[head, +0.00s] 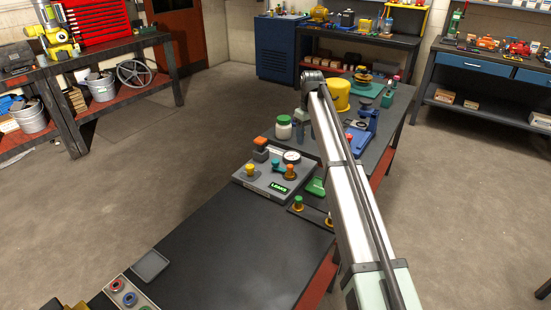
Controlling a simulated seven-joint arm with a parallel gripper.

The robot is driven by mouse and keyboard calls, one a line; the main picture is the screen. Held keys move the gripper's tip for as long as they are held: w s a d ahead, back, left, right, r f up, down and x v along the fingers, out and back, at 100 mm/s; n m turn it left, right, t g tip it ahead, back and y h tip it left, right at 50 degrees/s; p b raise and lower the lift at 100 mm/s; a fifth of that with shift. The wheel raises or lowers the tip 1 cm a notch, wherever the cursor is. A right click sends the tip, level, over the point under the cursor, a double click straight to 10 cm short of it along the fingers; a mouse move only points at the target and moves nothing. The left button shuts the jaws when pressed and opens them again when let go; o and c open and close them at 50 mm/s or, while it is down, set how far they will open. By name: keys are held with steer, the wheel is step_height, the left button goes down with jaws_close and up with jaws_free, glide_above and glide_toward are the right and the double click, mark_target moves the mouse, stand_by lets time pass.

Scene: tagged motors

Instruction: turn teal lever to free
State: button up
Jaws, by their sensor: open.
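A grey motor panel (258,185) with a green-lit label lies on the dark bench. On it stand a yellow lever (250,170), a teal lever (276,166) and an orange lever (290,171) close beside the teal one. A round white gauge (291,156) sits behind them. My arm reaches in from the lower right and bends down past the panel's far side. My gripper (301,130) hangs there, small and partly hidden by my arm, next to a green-lidded jar and apart from the teal lever. Its fingers are hard to make out.
The green-lidded jar (283,127) and an orange-topped block (260,148) stand behind the levers. A yellow bucket (338,94) and a blue device (362,132) are farther along the bench. The bench (225,235) is bare in front of the panel.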

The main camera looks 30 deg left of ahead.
glide_toward(276, 160)
steer(key=f, duration=0.8)
steer(key=shift+s+f, duration=0.25)
steer(key=shift+s, duration=0.05)
steer(key=c, duration=1)
steer(key=shift+c, duration=0.2)
